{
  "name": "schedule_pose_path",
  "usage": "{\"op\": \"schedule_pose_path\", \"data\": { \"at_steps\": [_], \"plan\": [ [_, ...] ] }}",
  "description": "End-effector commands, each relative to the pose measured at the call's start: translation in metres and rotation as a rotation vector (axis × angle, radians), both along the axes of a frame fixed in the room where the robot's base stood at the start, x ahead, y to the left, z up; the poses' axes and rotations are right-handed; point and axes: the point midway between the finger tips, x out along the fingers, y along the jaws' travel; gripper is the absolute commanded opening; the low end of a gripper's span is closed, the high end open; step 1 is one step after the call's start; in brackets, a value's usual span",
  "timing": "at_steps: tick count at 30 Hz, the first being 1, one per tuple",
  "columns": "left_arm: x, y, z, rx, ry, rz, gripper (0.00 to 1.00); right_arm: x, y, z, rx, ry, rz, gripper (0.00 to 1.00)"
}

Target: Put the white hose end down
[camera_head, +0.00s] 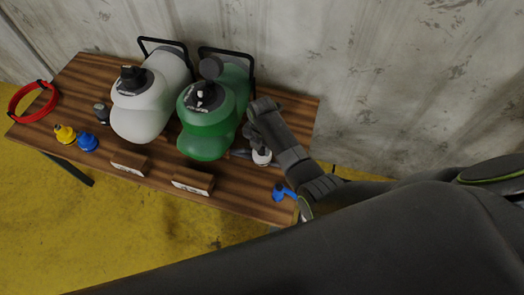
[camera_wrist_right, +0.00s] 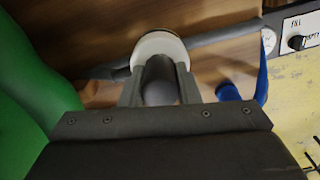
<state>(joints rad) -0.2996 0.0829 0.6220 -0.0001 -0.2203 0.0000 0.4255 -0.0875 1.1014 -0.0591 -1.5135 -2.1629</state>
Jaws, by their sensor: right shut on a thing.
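The white hose end (camera_head: 261,157) is at the right part of the wooden table, just right of the green pump. In the right wrist view the white hose end (camera_wrist_right: 158,44) shows as a white ring with a dark grey stem between the fingers. My right gripper (camera_head: 257,147) is shut on it; the fingers also show in the right wrist view (camera_wrist_right: 160,88). A grey hose (camera_wrist_right: 228,33) runs close by it. I cannot tell whether the hose end touches the tabletop. My left gripper is not in view.
The wooden table (camera_head: 245,199) stands against a pale wall. The green pump (camera_head: 208,142) and white pump (camera_head: 142,117) stand on it, with two wooden label blocks in front. A blue piece (camera_head: 283,191) lies near the right front edge. Yellow and blue caps and a red ring are at left.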

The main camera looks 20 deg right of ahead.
Motion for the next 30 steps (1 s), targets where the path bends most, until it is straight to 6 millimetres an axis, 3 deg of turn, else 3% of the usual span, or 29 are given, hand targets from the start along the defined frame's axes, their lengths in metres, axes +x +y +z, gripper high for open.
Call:
{"op": "schedule_pose_path", "data": {
  "at_steps": [5, 17, 18, 21, 23, 30],
  "plan": [
    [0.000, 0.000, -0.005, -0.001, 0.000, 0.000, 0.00, 0.000, 0.000, -0.021, -0.001, 0.001, 0.000, 0.00],
    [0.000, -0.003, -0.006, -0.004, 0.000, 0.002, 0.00, 0.000, 0.000, -0.026, 0.000, 0.000, 0.000, 0.00],
    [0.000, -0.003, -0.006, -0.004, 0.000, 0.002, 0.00, 0.000, 0.000, -0.026, 0.000, 0.000, 0.000, 0.32],
    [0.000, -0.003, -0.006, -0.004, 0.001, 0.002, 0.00, 0.000, 0.000, -0.026, 0.000, 0.000, 0.000, 0.45],
    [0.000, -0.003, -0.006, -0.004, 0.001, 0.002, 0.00, 0.000, 0.000, -0.026, 0.000, 0.000, 0.000, 0.51],
    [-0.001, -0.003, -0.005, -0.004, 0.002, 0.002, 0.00, 0.000, 0.000, -0.024, 0.000, 0.000, 0.000, 0.51]
  ]
}}
